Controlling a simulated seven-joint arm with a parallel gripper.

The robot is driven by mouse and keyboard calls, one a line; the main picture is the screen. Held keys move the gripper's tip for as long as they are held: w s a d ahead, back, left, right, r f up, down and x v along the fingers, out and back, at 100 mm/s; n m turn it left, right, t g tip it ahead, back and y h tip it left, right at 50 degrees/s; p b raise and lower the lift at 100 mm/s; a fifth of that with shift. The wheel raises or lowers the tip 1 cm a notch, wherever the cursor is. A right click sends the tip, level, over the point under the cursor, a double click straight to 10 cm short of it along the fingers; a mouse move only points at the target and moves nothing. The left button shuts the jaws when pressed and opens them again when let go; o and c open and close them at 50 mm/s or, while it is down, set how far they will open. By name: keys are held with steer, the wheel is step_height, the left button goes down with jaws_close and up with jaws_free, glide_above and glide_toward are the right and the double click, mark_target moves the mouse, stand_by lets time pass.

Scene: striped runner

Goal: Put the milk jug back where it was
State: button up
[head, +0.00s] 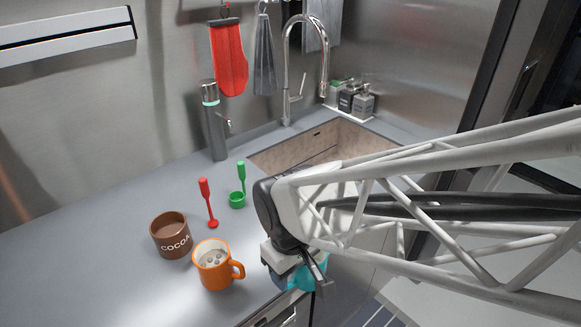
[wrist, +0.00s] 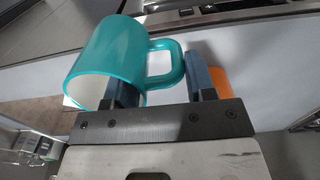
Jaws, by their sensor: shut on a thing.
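The milk jug is a teal, mug-shaped vessel (wrist: 115,50) with a loop handle, large at the upper left of the wrist view. My gripper (wrist: 162,85) has its fingers on either side of the handle and is shut on it. In the head view my gripper (head: 300,272) is at the counter's front edge, right of the orange mug. It hides most of the teal jug (head: 319,268) there. The jug's exact tilt and its contents cannot be told.
An orange mug (head: 212,272) with pale lumps in it stands close to the left of my gripper. A brown cocoa pot (head: 168,238), red spoon (head: 208,203) and green scoop (head: 237,199) are behind it. The sink (head: 290,155) lies further back. The left counter is clear.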

stand_by(0.3)
steer(key=w+a+f, duration=0.1)
steer(key=w+a, duration=0.7)
steer(key=w, duration=0.5)
steer(key=shift+w+a+f, duration=0.25)
steer(key=shift+w, duration=0.05)
stand_by(0.3)
steer(key=shift+f, duration=1.75)
steer(key=shift+f, duration=0.1)
steer(key=o, duration=1.3)
step_height(320, 180, up, 12)
steer(key=shift+r, duration=0.1)
